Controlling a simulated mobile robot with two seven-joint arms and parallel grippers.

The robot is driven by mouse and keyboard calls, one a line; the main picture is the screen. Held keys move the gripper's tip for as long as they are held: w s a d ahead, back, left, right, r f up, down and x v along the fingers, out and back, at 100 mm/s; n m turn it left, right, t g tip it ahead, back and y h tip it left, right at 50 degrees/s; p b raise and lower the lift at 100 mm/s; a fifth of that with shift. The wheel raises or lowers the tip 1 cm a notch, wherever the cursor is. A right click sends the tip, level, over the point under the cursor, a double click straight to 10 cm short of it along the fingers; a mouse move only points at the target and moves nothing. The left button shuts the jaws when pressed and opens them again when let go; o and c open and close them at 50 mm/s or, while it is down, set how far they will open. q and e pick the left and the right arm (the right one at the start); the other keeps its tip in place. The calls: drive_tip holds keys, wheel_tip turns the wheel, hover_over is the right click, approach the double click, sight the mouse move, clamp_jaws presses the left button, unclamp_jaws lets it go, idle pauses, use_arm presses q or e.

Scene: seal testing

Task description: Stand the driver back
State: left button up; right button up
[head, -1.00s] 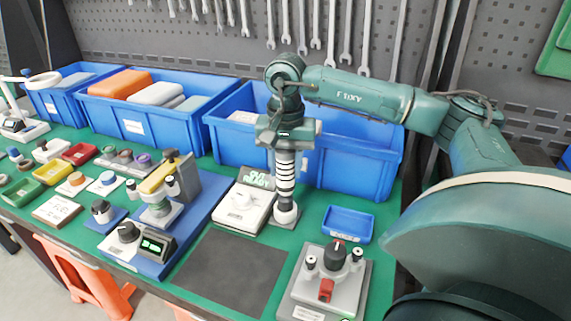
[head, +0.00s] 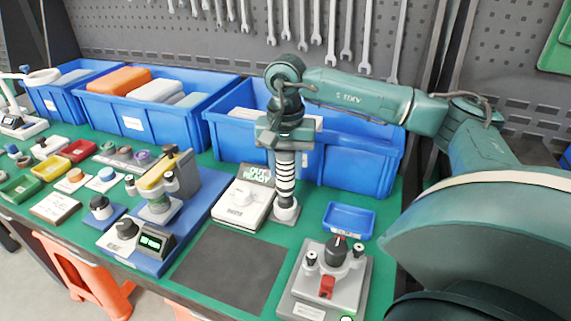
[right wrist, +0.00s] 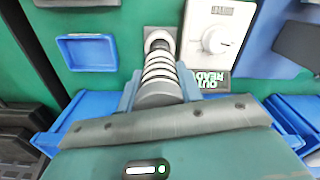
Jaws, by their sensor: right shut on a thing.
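The driver (head: 285,178) is a dark upright cylinder with white rings. My right gripper (head: 285,150) is shut around its upper part, pointing down. The driver's lower end meets a pale collar on a small grey base (head: 283,220) on the green bench; I cannot tell whether it is fully seated. In the right wrist view the ringed shaft (right wrist: 160,70) runs from between the fingers (right wrist: 158,95) to the pale collar. The gripper hides the driver's top. My left gripper is not in view.
A white unit (head: 236,215) with an "OUT READY" display stands close left of the driver. A small blue tray (head: 349,221) lies to its right, a grey knob fixture (head: 325,290) in front. Large blue bins (head: 345,165) stand close behind. A dark mat (head: 228,270) is bare.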

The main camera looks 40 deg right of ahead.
use_arm(q)
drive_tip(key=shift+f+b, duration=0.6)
drive_tip(key=shift+b, duration=0.05)
use_arm(e)
drive_tip(key=shift+f, duration=0.7)
idle(0.7)
drive_tip(key=o, duration=1.2)
drive_tip(key=shift+c, duration=0.2)
drive_tip(key=shift+f, duration=0.1)
wheel_tip(320, 180, up, 3)
drive_tip(key=shift+p, duration=1.15)
wheel_tip(320, 180, up, 6)
drive_tip(key=p, duration=0.4)
drive_tip(key=shift+p, duration=0.3)
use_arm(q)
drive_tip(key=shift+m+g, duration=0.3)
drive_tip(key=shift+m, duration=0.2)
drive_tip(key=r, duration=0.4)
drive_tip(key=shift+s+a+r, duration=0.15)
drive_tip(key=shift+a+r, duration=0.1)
